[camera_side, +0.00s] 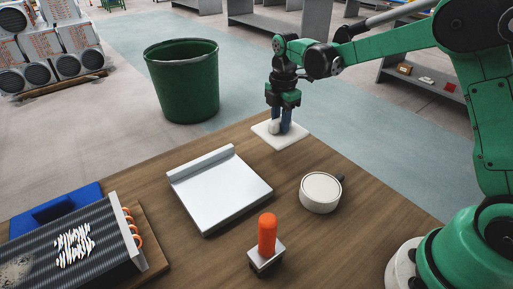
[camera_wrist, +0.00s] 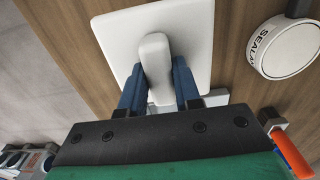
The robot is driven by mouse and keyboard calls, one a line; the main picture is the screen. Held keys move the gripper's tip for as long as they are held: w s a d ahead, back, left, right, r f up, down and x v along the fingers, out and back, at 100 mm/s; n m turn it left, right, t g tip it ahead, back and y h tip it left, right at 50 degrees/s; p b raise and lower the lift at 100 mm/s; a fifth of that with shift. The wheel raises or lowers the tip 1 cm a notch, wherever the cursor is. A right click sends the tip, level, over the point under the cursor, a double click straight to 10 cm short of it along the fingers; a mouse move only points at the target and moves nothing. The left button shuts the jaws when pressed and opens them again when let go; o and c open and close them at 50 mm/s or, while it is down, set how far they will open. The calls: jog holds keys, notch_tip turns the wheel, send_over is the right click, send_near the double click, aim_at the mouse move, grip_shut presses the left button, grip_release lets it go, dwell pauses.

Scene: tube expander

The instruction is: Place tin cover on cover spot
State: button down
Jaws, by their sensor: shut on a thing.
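My gripper (camera_side: 280,128) points down over a white square plate, the cover spot (camera_side: 262,134), near the far edge of the table. Its blue fingers (camera_wrist: 160,88) are shut on a small white rounded piece, which looks like the tin cover (camera_wrist: 154,58). The cover also shows beside the fingers in the side view (camera_side: 273,127). It appears narrow and edge-on between the fingers, over the plate (camera_wrist: 112,32). I cannot tell whether it touches the plate. A round white tin (camera_side: 320,192) stands to the right; part of its "SEAL" lettering shows in the wrist view (camera_wrist: 284,48).
A grey metal tray (camera_side: 220,190) lies mid-table. An orange-handled tool (camera_side: 267,235) stands upright in front. A finned coil unit (camera_side: 70,245) and blue item (camera_side: 55,208) are at left. A green bin (camera_side: 183,85) stands beyond the table. Bare wood surrounds the tin.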

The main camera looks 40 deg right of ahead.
aim_at(279, 138)
jog(key=shift+f, duration=2.6)
jog(key=shift+f, duration=0.1)
jog(key=c, duration=0.6)
grip_release()
